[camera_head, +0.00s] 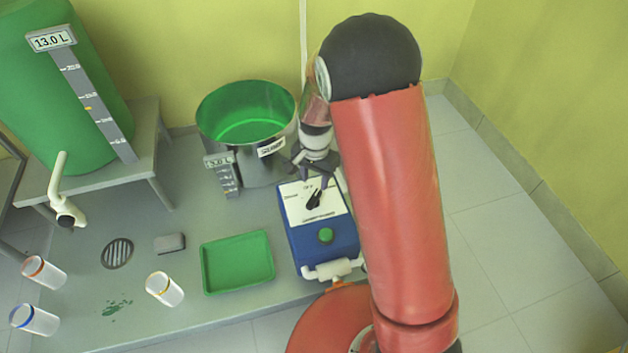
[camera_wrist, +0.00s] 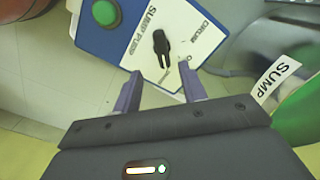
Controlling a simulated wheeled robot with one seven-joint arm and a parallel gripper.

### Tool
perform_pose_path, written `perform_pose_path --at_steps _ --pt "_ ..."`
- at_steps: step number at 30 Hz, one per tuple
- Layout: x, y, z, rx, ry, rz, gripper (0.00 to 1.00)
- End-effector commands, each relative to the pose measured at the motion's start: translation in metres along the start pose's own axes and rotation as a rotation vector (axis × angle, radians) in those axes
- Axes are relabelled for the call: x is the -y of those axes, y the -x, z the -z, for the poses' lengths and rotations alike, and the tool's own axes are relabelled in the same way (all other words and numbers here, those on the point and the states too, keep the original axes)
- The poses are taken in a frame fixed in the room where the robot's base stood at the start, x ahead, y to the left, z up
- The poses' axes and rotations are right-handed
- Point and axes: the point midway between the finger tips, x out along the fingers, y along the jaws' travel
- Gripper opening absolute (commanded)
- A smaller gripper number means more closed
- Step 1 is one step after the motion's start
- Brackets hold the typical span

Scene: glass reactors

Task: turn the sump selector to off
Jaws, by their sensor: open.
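The sump selector is a small black knob (camera_head: 314,199) on the white sloped panel of a blue box (camera_head: 293,235). It also shows in the wrist view as a black knob (camera_wrist: 161,46), with printed words around it. I cannot tell for sure which word it points to. My gripper (camera_head: 312,170) is above the panel's back edge, close to the knob. In the wrist view my gripper (camera_wrist: 160,88) has its two fingers apart and empty. The knob is ahead of the gap between them, apart from both.
A green button (camera_head: 325,235) sits on the box's front. A steel pot (camera_head: 272,170) labelled SUMP stands behind left. A large green drum (camera_head: 60,110) stands far left.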

Motion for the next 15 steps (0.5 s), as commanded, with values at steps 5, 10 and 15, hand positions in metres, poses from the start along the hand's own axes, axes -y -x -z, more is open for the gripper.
perform_pose_path --at_steps 5,10,15 --pt "0.002 -0.020 0.000 0.004 -0.011 -0.012 0.42" --pt "0.001 -0.046 0.000 0.006 -0.011 -0.013 0.42" --pt "0.001 -0.072 -0.001 0.006 -0.011 -0.012 0.42"
